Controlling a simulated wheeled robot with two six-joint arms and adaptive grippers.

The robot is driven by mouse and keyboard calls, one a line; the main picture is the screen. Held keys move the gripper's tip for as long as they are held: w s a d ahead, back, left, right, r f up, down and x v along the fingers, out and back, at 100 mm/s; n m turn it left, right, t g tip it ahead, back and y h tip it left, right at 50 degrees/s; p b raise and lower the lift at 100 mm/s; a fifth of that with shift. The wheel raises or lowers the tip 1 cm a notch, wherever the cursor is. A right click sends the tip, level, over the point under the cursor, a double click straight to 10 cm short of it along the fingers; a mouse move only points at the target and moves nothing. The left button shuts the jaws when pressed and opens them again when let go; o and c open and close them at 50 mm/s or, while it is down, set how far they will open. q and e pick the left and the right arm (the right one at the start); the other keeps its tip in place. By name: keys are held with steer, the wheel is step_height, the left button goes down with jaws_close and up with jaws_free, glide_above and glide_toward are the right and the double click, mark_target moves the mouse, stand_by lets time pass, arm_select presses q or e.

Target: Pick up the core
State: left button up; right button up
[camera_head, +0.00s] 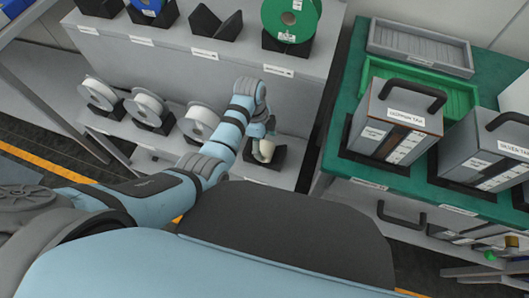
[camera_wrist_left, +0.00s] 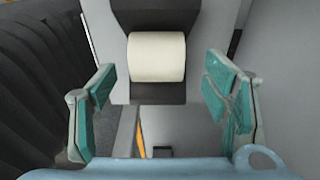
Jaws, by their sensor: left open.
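The core (camera_wrist_left: 156,57) is a cream-white cylinder lying on its side in a black holder (camera_wrist_left: 156,93) in the left wrist view. In the head view the core (camera_head: 264,150) is partly hidden by my left gripper, in its black holder on the lower grey shelf. My left gripper (camera_wrist_left: 160,95) is open, with its teal-padded fingers set wide to either side and below the core in the picture. Nothing is between the fingers. In the head view my left gripper (camera_head: 262,132) is right at the core. My right gripper is not in view.
Several white spools (camera_head: 147,107) sit in black holders left of my arm on the lower shelf. A green spool (camera_head: 291,19) stands on the upper shelf (camera_head: 225,62). A green table (camera_head: 340,115) at right carries grey handled boxes (camera_head: 396,122) and trays.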

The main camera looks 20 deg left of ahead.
mark_target(265, 147)
arm_select(q)
steer(key=f, duration=0.2)
steer(key=f+b, duration=0.1)
steer(key=shift+s+d+f, duration=0.15)
steer(key=shift+s+d, duration=0.05)
steer(key=shift+d, duration=0.1)
steer(key=shift+c, duration=0.6)
steer(key=c, duration=1.1)
